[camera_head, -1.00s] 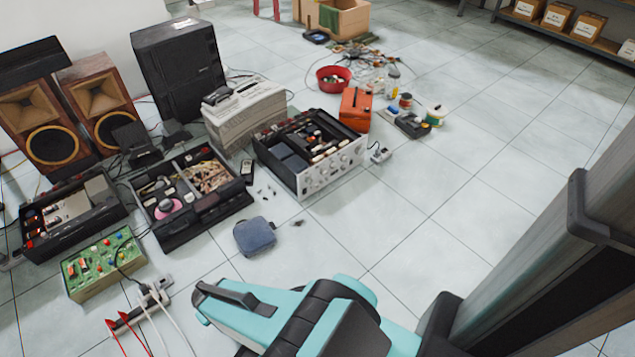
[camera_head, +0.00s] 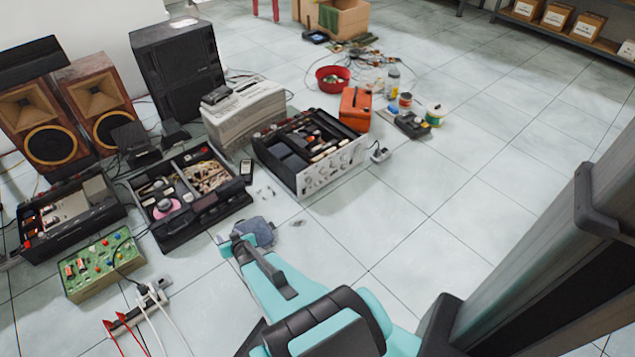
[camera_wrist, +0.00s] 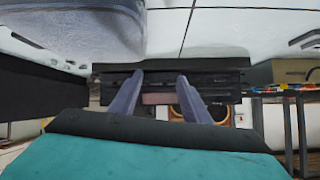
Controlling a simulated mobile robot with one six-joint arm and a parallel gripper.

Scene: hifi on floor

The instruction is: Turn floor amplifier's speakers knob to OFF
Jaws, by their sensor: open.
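The floor amplifier (camera_head: 330,170) stands open-topped on the tiles in the head view, its silver front with several knobs facing the lower right. The knobs are too small to tell which is the speakers knob or where it points. My gripper (camera_head: 228,243) is low in front of the amplifier and to its left, beside the blue pouch (camera_head: 258,229), and clear of the amplifier. In the wrist view my gripper (camera_wrist: 160,84) shows two fingers apart with nothing between them. I cannot pick out the amplifier's front in the wrist view.
A red bowl (camera_head: 333,78), an orange box (camera_head: 355,108) and a small plug-like item (camera_head: 380,153) are near the amplifier.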

